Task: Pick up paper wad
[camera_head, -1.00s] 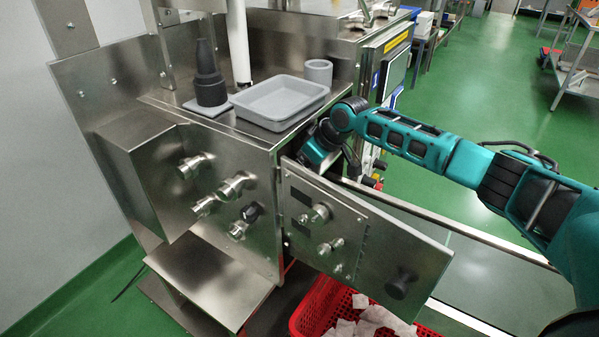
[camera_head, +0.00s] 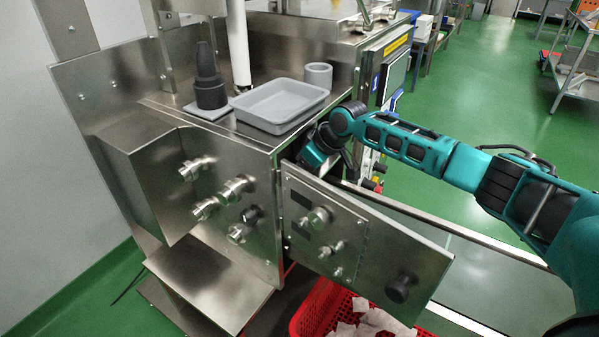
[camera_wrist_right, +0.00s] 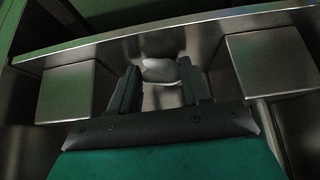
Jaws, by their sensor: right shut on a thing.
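The paper wad (camera_wrist_right: 161,70) is a pale, rounded lump in the right wrist view, between the tips of my right gripper (camera_wrist_right: 160,84). The gripper's two dark fingers are shut on it, inside a dim metal space. In the head view my right arm reaches in from the right, and its wrist is behind the open metal door (camera_head: 365,235) of the machine. The fingers and the wad are hidden there. My left gripper is not in view.
A grey tray (camera_head: 281,105), a grey cup (camera_head: 319,75) and a dark stepped cone (camera_head: 208,80) stand on the machine top. A red crate (camera_head: 318,306) with white teabags sits below the door. In the wrist view, metal blocks (camera_wrist_right: 75,92) flank the fingers.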

